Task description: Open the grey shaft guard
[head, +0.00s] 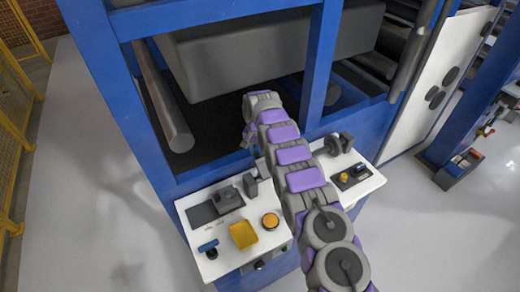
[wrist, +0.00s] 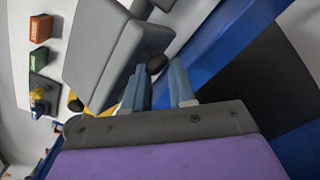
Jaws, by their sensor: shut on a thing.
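In the wrist view a large smooth grey block-shaped cover, which looks like the grey shaft guard (wrist: 108,45), fills the upper left. A dark rounded knob (wrist: 157,64) sits at its right edge. My gripper (wrist: 162,78) has its two blue-grey fingers around this knob, one on each side, and is shut on it. The fingertips partly hide the contact. In the head view my gripper (head: 247,137) is at the far end of my arm, in front of the machine's opening; its fingers are hardly visible. My arm hides much of the area under it there.
A blue frame (head: 325,60) surrounds a big grey box (head: 270,50) and a roller (head: 165,105). Yellow fencing (head: 12,130) stands left; floor there is clear.

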